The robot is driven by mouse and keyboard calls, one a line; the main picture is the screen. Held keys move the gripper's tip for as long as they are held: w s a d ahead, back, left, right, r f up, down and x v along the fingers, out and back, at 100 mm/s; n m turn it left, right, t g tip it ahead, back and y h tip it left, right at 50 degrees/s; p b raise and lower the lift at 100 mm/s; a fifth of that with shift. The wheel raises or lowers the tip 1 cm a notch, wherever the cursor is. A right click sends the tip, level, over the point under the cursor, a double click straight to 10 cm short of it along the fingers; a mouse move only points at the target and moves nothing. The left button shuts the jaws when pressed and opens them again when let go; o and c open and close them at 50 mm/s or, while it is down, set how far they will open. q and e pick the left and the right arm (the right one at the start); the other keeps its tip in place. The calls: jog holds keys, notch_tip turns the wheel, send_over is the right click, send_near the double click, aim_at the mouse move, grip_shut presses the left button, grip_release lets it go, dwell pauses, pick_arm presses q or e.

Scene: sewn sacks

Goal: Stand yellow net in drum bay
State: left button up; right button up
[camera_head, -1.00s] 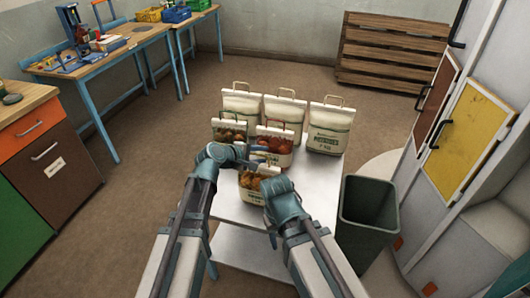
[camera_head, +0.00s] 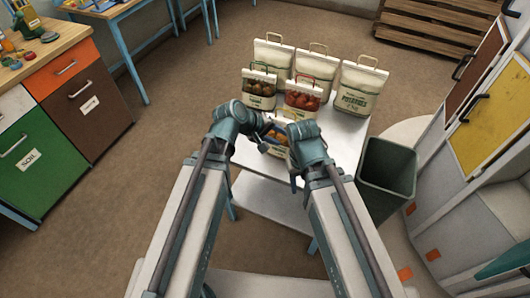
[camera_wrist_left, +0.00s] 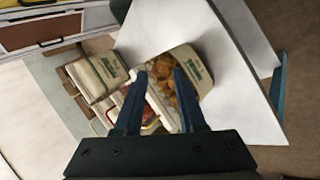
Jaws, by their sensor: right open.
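The net with yellow-orange contents (camera_head: 278,133) stands at the near edge of the white table (camera_head: 262,190), mostly hidden behind my grippers. It shows more fully in the left wrist view (camera_wrist_left: 187,92), with a white label band. My left gripper (camera_head: 263,147) is at its left side; in the left wrist view its fingers (camera_wrist_left: 161,72) are apart and reach over the net, with nothing clearly held. My right gripper (camera_head: 294,182) is open at the net's near right side; whether it touches the net is unclear. I cannot make out which place is the drum bay.
A brown-filled net (camera_head: 258,92) and a red-filled net (camera_head: 302,98) stand just behind. White sacks (camera_head: 357,92) stand at the back. A dark bin (camera_head: 387,180) is right of the table, near a cabinet with a yellow door (camera_head: 488,115). The floor at left is clear.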

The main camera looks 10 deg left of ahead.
pick_arm(q)
jog(key=s+a+f+m+g+y, duration=0.2)
jog(key=s+m+y, duration=0.2)
jog(key=s+m, duration=0.1)
jog(key=s+a+f+m+g+y, duration=0.1)
jog(key=s+f+m+g+y, duration=0.2)
jog(key=s, duration=0.5)
jog(key=shift+s+a+f+m+y, duration=0.15)
jog(key=shift+a+m+y, duration=0.35)
jog(key=shift+m, duration=0.7)
jog(key=shift+d, duration=0.15)
